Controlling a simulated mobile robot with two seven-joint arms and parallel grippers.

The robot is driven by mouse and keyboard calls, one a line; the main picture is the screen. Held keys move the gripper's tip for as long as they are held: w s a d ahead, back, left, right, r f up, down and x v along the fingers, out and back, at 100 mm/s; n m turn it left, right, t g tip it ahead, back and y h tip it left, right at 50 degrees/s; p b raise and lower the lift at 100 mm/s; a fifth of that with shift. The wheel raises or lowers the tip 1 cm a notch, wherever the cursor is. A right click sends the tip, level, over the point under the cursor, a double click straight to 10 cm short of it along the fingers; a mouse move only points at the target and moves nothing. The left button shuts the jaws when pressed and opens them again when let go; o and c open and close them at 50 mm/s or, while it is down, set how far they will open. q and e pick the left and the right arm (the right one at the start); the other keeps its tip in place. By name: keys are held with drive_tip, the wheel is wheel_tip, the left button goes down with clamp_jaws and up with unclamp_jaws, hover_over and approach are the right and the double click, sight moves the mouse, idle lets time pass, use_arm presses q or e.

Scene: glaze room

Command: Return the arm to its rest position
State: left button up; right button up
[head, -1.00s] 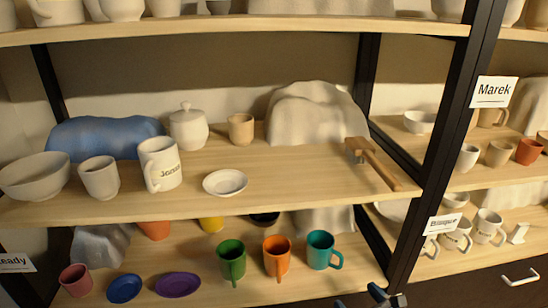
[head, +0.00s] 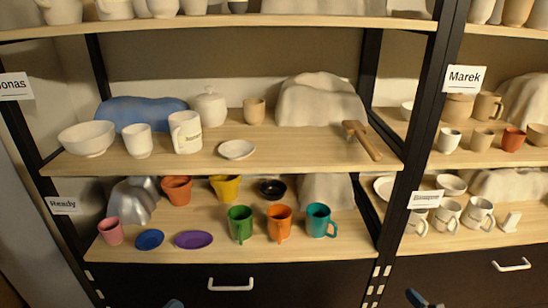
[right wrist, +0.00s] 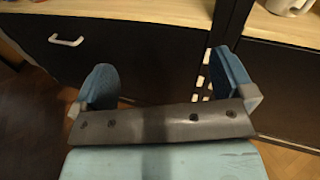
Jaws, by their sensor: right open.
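My right gripper (right wrist: 166,80) is open in the right wrist view, its two blue fingers wide apart with nothing between them. It is in front of a dark drawer front. In the head view only a small blue tip of the right gripper (head: 420,299) shows at the bottom edge, below the shelves. Another small blue tip, seemingly of my left gripper (head: 172,303), shows at the bottom edge left of the middle; its jaws are hidden. Neither visible tip touches any ware.
The middle shelf (head: 280,158) holds a bowl, cups, a jar and a wooden tool (head: 362,140). The lower shelf (head: 225,250) holds coloured mugs and small dishes. Below are dark drawers with white handles (head: 231,285). A post (head: 412,130) divides the shelving from Marek's section.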

drive_tip(key=s+a+r+m+g+y, duration=0.15)
drive_tip(key=s+a+r+m, duration=0.35)
drive_tip(key=m, duration=0.6)
drive_tip(key=s+a+r+m+y, duration=0.2)
drive_tip(key=s+a+r+m, duration=0.3)
drive_tip(key=m, duration=0.6)
drive_tip(key=s+a+r+m+g+y, duration=0.1)
drive_tip(key=s+a+r+m+y, duration=0.15)
drive_tip(key=s+r+m, duration=0.65)
drive_tip(key=w+a+m+t+h, duration=0.3)
drive_tip(key=w+a+m+t, duration=0.15)
drive_tip(key=m, duration=0.25)
use_arm(q)
drive_tip(key=s+a+r+g+y+p, duration=0.3)
drive_tip(key=a+r+g+y+p, duration=0.2)
drive_tip(key=p, duration=3.2)
drive_tip(key=a+r+g, duration=0.1)
drive_tip(key=a, duration=0.1)
drive_tip(key=shift+s+a+g+y, duration=0.35)
drive_tip(key=shift+s+g+y, duration=0.05)
use_arm(e)
drive_tip(key=s+d+r+g+h, duration=0.3)
drive_tip(key=d+r+g+h, duration=0.3)
drive_tip(key=d+r+g, duration=0.1)
drive_tip(key=shift+s+d+m, duration=0.15)
drive_tip(key=shift+s+m, duration=0.15)
drive_tip(key=shift+s, duration=0.1)
